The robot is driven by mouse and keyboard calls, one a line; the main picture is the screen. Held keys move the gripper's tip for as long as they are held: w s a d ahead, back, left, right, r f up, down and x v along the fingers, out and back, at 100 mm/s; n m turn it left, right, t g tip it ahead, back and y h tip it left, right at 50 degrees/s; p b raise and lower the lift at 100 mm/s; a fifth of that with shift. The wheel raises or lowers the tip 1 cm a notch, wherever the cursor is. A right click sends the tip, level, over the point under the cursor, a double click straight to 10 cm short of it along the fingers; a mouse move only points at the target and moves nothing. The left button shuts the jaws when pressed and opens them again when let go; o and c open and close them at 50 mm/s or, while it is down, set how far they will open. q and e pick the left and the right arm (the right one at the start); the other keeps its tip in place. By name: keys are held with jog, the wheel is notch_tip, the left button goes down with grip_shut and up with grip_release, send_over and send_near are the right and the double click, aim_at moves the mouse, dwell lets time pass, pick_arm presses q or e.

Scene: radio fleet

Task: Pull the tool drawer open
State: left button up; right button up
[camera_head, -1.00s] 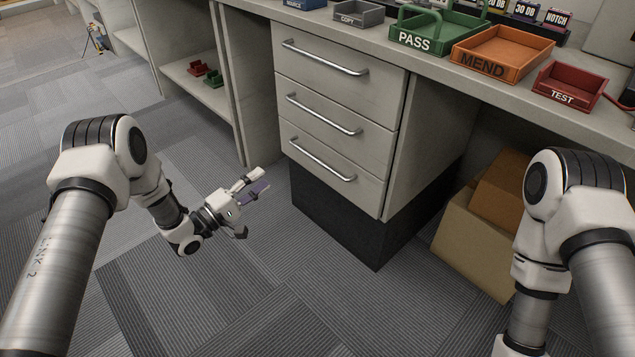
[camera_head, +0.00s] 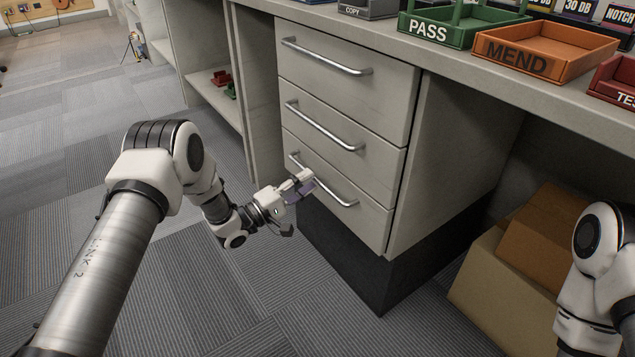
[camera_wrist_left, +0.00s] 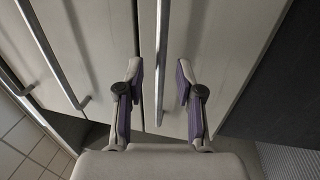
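A grey cabinet under the bench has three closed drawers with silver bar handles: a top drawer (camera_head: 340,85), a middle drawer (camera_head: 337,130) and a bottom drawer (camera_head: 365,206). No label shows which is the tool drawer. My left gripper (camera_head: 303,187) is in front of the bottom drawer, over the left part of its handle (camera_head: 338,194). In the left wrist view my left gripper (camera_wrist_left: 158,85) is open, and the bottom handle (camera_wrist_left: 162,45) runs between its two fingers with gaps on both sides. My right gripper is out of view.
The bench above holds a green PASS tray (camera_head: 462,36), an orange MEND tray (camera_head: 540,66) and a red tray (camera_head: 616,90). Cardboard boxes (camera_head: 510,270) stand right of the cabinet. Carpet in front of the drawers is free.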

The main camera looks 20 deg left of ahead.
pick_arm(q)
jog(key=shift+b+x, duration=0.4)
jog(key=shift+x, duration=0.85)
jog(key=shift+w+d, duration=0.1)
jog(key=shift+w, duration=0.1)
grip_shut()
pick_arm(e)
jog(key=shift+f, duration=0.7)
pick_arm(q)
jog(key=shift+s, duration=0.15)
